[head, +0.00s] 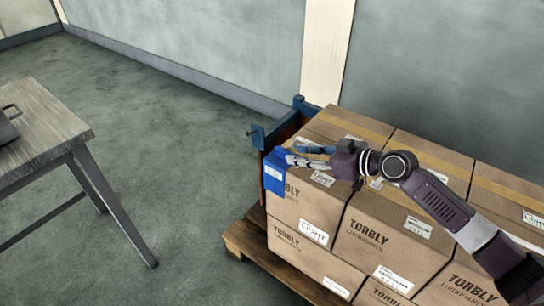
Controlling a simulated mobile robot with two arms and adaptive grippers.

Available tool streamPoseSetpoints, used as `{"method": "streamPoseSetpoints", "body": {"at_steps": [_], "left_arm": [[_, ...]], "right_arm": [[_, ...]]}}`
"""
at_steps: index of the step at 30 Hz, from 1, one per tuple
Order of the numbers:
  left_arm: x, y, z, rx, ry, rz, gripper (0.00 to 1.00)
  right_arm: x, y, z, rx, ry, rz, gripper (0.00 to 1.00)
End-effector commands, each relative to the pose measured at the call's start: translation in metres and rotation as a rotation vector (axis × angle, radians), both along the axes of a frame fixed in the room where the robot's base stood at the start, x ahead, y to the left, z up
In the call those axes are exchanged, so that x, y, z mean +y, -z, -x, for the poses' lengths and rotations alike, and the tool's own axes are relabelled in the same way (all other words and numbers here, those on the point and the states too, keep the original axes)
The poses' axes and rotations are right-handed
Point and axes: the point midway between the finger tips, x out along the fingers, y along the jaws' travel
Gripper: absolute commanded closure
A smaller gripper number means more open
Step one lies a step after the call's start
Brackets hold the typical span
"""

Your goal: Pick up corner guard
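A blue corner guard (274,174) sits on the near left top corner of the stacked cardboard boxes. Its upper part is partly hidden by my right gripper. My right gripper (293,154) reaches in from the right over the box top, with its fingertips at the guard's upper edge. Its fingers look spread apart. I cannot tell whether they touch the guard. My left gripper is not in view.
Cardboard boxes (372,240) marked TORBLY LUBRICANTS stand stacked on a wooden pallet (244,237). A blue post top (257,136) rises behind them. A grey table (42,122) stands at left. The floor between is clear.

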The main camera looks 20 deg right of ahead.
Motion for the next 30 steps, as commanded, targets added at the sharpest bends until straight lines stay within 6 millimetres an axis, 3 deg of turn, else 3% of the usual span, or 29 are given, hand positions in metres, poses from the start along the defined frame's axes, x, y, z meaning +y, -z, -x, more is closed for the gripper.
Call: {"method": "streamPoseSetpoints", "body": {"at_steps": [18, 27, 30], "left_arm": [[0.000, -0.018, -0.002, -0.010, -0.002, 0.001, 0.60], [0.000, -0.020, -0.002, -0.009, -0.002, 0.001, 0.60], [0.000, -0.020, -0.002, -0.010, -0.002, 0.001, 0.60]], "right_arm": [[0.034, 0.027, -0.056, 0.001, -0.001, -0.003, 0.68], [0.037, 0.030, -0.061, 0.001, -0.001, 0.000, 0.68], [0.037, 0.030, -0.060, 0.001, -0.001, 0.000, 0.77]]}}
